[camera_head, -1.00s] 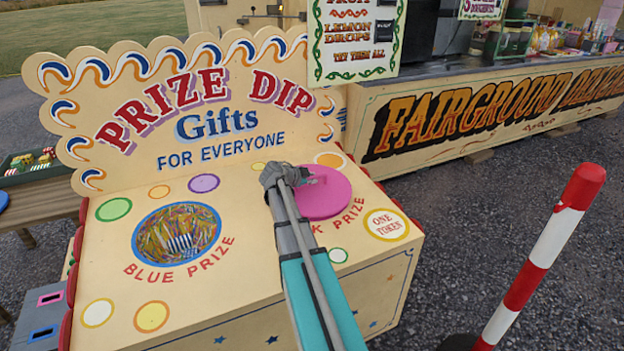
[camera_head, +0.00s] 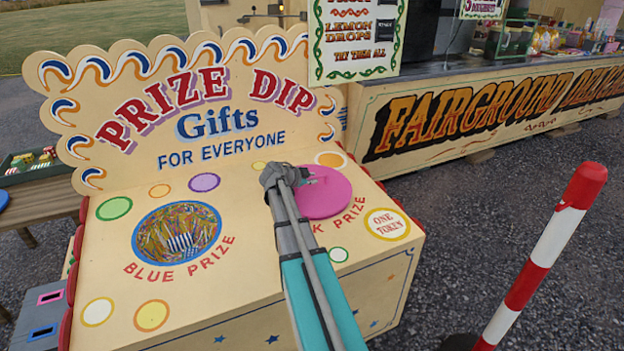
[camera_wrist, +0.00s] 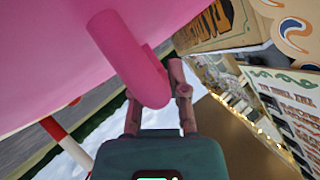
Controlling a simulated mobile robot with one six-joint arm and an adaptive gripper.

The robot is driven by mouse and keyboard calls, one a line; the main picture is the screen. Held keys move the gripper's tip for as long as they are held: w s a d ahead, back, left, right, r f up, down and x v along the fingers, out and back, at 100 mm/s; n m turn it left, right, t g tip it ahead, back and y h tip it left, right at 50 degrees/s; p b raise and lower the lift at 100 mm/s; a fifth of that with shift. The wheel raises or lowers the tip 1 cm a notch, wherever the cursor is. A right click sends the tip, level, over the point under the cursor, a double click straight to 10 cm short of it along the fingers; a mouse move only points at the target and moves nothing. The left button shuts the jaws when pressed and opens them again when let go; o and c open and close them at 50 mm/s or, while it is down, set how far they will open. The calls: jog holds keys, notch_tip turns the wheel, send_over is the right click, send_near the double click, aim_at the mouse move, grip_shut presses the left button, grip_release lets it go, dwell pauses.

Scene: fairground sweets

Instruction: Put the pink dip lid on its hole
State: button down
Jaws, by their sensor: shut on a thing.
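The pink dip lid (camera_head: 325,194) is a flat pink disc over the right side of the prize dip counter, beside the "PRIZE" lettering for pink. In the wrist view the lid (camera_wrist: 60,45) fills the upper left, and its looped pink handle (camera_wrist: 150,85) sits between my fingers. My gripper (camera_wrist: 158,95) is shut on that handle; it also shows in the head view (camera_head: 298,176). The pink hole is hidden beneath the lid and my arm. I cannot tell whether the lid rests on the counter or hovers just above it.
The open blue prize hole (camera_head: 176,233) on the left holds colourful strips. The scalloped back board (camera_head: 190,110) rises behind the counter (camera_head: 240,285). A red and white post (camera_head: 540,260) stands at the right. A hanging sign (camera_head: 355,40) is behind the lid.

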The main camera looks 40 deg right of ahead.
jog(key=shift+f+b, duration=0.6)
jog(key=shift+b, duration=0.05)
dwell(0.5)
jog(key=c, duration=0.6)
grip_release()
jog(key=shift+o, duration=0.2)
jog(key=shift+r, duration=0.1)
jog(key=r+p, duration=1)
jog(key=shift+s, duration=0.3)
jog(key=s+a+r+n+p, duration=0.1)
jog(key=s+r+p, duration=0.1)
jog(key=r+p, duration=0.8)
jog(key=s+a+r+t+p, duration=0.1)
jog(key=s+r+p, duration=0.2)
jog(key=r+p, duration=0.7)
jog(key=shift+a+n+y+p, duration=0.3)
jog(key=shift+a+n, duration=0.1)
jog(key=shift+t, duration=0.3)
